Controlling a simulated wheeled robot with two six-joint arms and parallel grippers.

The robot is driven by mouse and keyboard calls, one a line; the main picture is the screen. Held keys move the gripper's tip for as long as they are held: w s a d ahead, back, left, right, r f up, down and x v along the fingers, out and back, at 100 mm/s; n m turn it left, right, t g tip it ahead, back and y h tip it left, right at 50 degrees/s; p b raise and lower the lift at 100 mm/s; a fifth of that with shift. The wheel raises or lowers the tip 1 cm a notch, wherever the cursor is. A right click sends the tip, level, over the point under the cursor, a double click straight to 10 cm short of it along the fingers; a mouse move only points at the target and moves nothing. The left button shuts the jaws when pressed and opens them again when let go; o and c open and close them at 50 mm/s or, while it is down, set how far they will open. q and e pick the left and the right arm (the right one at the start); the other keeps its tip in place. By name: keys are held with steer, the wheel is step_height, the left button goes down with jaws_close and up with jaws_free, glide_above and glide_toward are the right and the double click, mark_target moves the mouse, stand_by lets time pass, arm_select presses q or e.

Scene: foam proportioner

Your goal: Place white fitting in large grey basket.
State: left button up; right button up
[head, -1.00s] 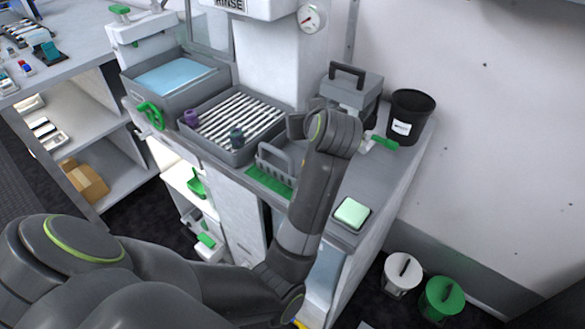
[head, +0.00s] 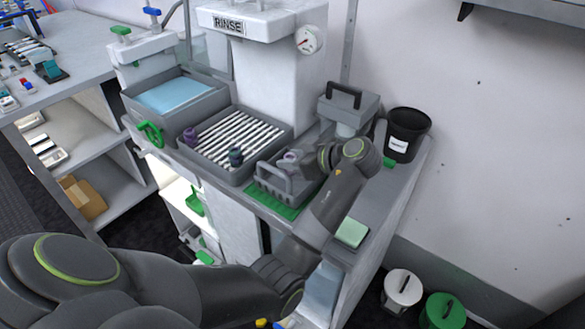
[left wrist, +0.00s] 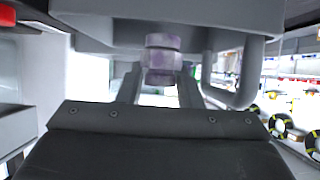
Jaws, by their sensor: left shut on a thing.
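My left gripper (head: 304,162) is over the grey basket (head: 268,184), which has an upright handle and stands on a green mat. It is shut on a white fitting with purple stains (head: 290,157). The left wrist view shows the fitting (left wrist: 162,58) between the two fingertips (left wrist: 160,84). In the head view the fitting is at the basket's back right part, and my gripper partly hides it. I cannot tell whether the fitting touches the basket floor. My right gripper is not in view.
A ribbed tray (head: 188,146) with two purple and dark fittings is left of the basket. A grey handled container (head: 348,112) and a black bucket (head: 425,126) stand behind my left arm. A pale green pad (head: 352,232) lies at the counter's front.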

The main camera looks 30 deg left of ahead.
arm_select(q)
step_height(320, 180, down, 3)
steer(key=shift+f, duration=0.1)
steer(key=shift+f, duration=0.2)
steer(key=o, duration=1)
steer(key=shift+r, duration=0.1)
steer(key=shift+c, duration=0.2)
steer(key=shift+r, duration=0.1)
steer(key=shift+r, duration=0.1)
